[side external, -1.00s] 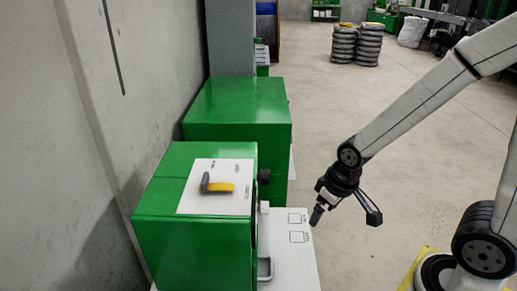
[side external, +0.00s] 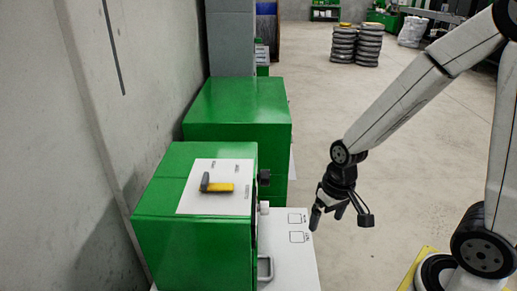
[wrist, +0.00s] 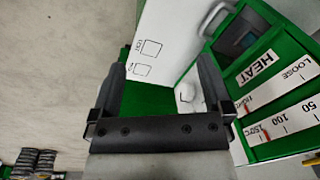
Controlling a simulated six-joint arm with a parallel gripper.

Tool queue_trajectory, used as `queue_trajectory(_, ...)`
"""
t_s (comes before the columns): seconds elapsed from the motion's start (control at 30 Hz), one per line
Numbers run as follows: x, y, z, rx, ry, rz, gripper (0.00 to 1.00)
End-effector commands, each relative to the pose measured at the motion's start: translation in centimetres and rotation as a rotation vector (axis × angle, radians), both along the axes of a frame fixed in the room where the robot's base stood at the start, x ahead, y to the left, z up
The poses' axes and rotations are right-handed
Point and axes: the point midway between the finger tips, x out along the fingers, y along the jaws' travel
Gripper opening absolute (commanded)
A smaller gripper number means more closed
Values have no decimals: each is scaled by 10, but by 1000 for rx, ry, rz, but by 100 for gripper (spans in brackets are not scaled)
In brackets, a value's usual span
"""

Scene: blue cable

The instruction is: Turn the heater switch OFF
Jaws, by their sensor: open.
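The green heater box (side external: 180,236) stands at the lower left in the side view. In the wrist view, the word HEAT and a temperature scale show on its front panel (wrist: 268,75), at the right. A dark knob (side external: 264,176) and a small white block (side external: 264,207) stick out from its front in the side view.
A grey and yellow lever (side external: 218,187) sits on a white plate on top of the box. A white board with printed outlines (side external: 290,250) lies below my gripper. A second green box (side external: 240,105) stands behind. Open floor lies to the right.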

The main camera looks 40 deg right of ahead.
Motion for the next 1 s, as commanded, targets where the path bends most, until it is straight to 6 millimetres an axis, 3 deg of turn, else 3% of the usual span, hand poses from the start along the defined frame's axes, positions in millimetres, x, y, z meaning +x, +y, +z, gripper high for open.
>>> queue_trajectory(0.23,-4,8,-27,199,257,-365,100)
queue_trajectory(0.47,6,22,-44,424,477,-696,100)
queue_trajectory(0.77,42,31,-60,775,723,-1097,100)
queue_trajectory(1.0,83,17,-74,1105,866,-1378,100)
